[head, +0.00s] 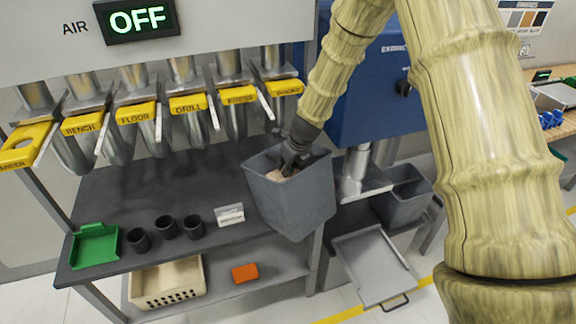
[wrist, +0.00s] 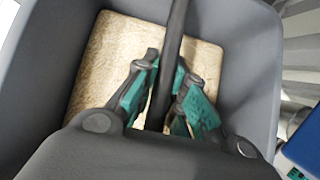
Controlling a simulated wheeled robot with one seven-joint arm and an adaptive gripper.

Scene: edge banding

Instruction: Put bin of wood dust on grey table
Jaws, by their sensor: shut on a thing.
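The grey bin of wood dust (head: 298,208) hangs, slightly tilted, at the right end of the grey table (head: 135,190) in the head view. It covers that corner, and I cannot tell whether it touches the tabletop. My gripper (head: 291,160) reaches down into the bin from above. In the wrist view my gripper (wrist: 166,90) has its teal pads on both sides of a dark bar across the bin (wrist: 38,85). Pale tan wood dust (wrist: 115,60) lies in the bin below the fingers.
A green tray (head: 94,246), several dark cups (head: 166,227) and a small white sign (head: 230,215) stand along the table's front. Labelled duct gates (head: 188,104) hang above it. Another grey bin (head: 403,203) sits under the blue machine (head: 365,95). The mid-table is clear.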

